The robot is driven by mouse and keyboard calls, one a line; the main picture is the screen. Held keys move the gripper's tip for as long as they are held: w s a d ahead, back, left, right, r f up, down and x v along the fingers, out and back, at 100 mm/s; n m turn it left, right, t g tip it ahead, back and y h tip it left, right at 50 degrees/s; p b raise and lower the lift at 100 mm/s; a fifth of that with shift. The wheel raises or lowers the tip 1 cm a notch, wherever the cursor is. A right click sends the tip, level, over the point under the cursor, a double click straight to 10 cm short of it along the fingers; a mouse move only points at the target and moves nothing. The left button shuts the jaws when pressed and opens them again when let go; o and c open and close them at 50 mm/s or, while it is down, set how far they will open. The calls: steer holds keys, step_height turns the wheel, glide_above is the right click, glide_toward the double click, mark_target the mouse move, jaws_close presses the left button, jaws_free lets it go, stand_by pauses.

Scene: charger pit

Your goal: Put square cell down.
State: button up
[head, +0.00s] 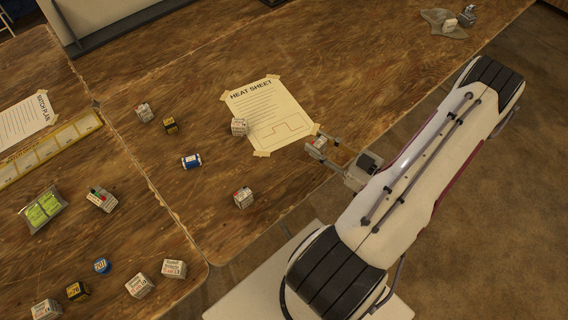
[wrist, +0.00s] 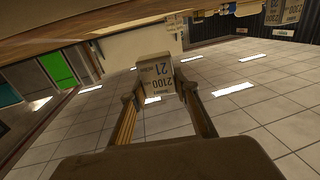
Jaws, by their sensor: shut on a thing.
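My gripper (wrist: 157,90) is shut on a square cell (wrist: 156,74), a pale boxy block with "2100" and "21" printed on it, shown upside down in the wrist view. Its sides are clasped between the two fingers. In the head view my gripper (head: 328,152) is at the table's right edge, just below the lower right corner of the heat sheet (head: 268,108). The held cell (head: 318,143) shows small there, partly hidden by the fingers. I cannot tell its exact height over the wooden table (head: 290,180).
Similar pale blocks stand on the heat sheet (head: 239,127), below it (head: 243,197) and at upper left (head: 144,112). More cells and a green pack (head: 43,209) sit lower left. Bare wood lies between.

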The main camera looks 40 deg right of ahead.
steer(key=s+h, duration=0.1)
steer(key=s, duration=0.1)
steer(key=s+m, duration=0.1)
steer(key=s, duration=0.1)
steer(key=s+f+h, duration=0.1)
steer(key=s, duration=0.1)
steer(key=shift+d+m+h, duration=0.3)
steer(key=shift+d, duration=0.1)
steer(key=m+h, duration=0.1)
steer(key=h, duration=0.1)
glide_toward(324, 148)
steer(key=s+a, duration=0.2)
steer(key=a, duration=0.1)
steer(key=shift+n+y, duration=0.4)
steer(key=shift+y, duration=0.5)
steer(key=a, duration=0.4)
steer(key=shift+w+a, duration=0.2)
steer(key=shift+w, duration=0.1)
steer(key=shift+w+a, duration=0.1)
steer(key=shift+w, duration=7.9)
steer(key=shift+w, duration=0.15)
